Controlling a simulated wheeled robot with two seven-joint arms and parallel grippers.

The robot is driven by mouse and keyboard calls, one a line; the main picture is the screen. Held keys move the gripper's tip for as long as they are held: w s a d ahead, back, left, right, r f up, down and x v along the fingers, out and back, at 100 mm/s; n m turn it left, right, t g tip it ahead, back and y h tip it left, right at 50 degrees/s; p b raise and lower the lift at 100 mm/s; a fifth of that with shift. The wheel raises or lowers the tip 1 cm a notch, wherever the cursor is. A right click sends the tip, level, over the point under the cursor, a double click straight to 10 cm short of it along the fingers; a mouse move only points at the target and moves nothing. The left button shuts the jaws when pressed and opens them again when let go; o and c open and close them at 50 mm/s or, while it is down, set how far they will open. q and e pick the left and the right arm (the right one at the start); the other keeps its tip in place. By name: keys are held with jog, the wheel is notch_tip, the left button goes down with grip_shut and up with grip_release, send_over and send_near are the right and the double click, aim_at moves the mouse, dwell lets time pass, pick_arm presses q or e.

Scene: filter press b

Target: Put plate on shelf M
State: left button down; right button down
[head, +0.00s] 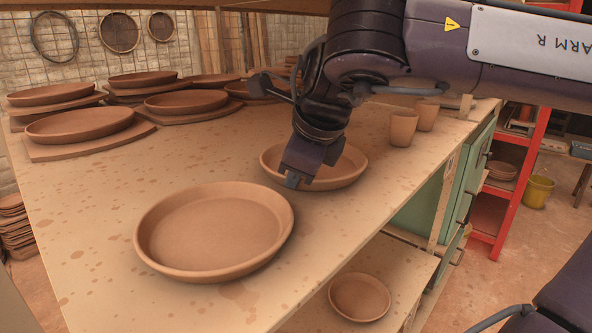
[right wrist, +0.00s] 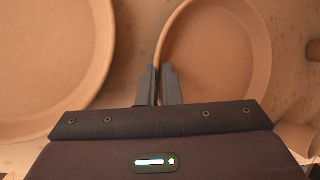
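A round clay plate (head: 345,172) with a raised rim is on the worktop (head: 100,215), partly hidden behind my right gripper (head: 292,180). In the right wrist view, my right gripper's fingers (right wrist: 160,84) sit close together on either side of the left rim of this plate (right wrist: 225,60), and look shut on it. A larger clay plate (head: 215,230) lies nearer on the worktop; it also shows in the right wrist view (right wrist: 45,60), left of the fingers and apart from them. I see no readable shelf label, so I cannot tell which is shelf M. My left gripper is not in view.
Several plates on boards (head: 80,125) fill the back left of the worktop. Two clay cups (head: 403,128) stand beyond the gripper on the right. Below the worktop edge, a lower shelf (head: 400,262) holds a small bowl (head: 360,297). A red rack (head: 515,180) stands at the right.

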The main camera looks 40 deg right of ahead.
jog(key=c, duration=1.6)
grip_release()
jog(key=shift+f, duration=0.1)
jog(key=shift+r, duration=0.25)
jog(key=v, duration=1.1)
jog(key=shift+s+r, duration=0.2)
jog(key=shift+r, duration=0.15)
jog(key=shift+a, duration=0.1)
